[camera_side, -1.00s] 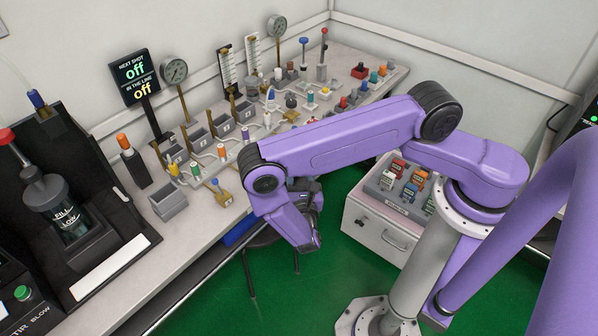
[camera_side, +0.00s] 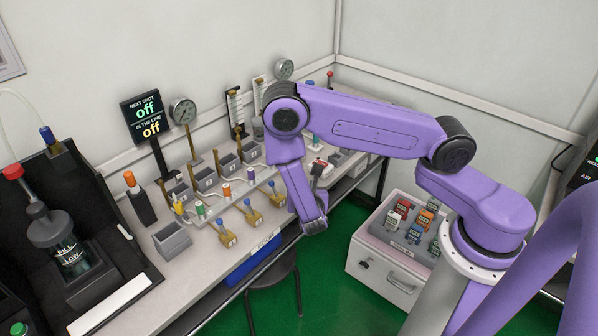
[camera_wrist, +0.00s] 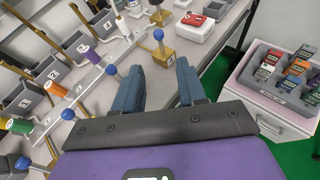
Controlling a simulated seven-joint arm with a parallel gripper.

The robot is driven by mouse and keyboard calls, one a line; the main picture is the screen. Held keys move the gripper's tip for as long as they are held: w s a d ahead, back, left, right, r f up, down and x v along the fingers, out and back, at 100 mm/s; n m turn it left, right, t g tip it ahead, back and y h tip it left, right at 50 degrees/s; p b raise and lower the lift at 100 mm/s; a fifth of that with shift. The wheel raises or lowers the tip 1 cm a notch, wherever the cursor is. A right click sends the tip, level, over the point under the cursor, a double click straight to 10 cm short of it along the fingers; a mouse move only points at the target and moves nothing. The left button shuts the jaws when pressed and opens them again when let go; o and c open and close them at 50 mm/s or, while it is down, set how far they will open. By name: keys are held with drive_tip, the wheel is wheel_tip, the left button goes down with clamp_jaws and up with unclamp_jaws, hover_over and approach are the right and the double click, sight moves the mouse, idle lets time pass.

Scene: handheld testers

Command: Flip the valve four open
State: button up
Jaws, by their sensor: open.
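Brass valves with blue knobs stand in a row along the bench front. In the side view I see a near valve (camera_side: 226,237), a middle one (camera_side: 253,217) and a farther one (camera_side: 276,198). In the wrist view a brass valve (camera_wrist: 160,52) with a blue ball knob (camera_wrist: 158,34) stands just ahead of the gap between my fingers. Other blue knobs (camera_wrist: 111,70) show to its left. I cannot read which valve is four. My gripper (camera_wrist: 160,64) is open and empty, its blue-grey fingers apart. In the side view it is largely hidden behind my wrist.
Grey numbered bins (camera_wrist: 54,91) and coloured spools (camera_wrist: 87,54) on a pale rail lie left of the valves. A white box with a red top (camera_wrist: 194,27) is beyond. A grey tray (camera_side: 409,235) of coloured blocks sits on a drawer cabinet at right. A stool (camera_side: 272,277) stands below the bench.

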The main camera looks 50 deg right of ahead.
drive_tip(key=x, duration=1.4)
drive_tip(key=shift+w+d, duration=0.15)
drive_tip(key=shift+w, duration=0.05)
clamp_jaws()
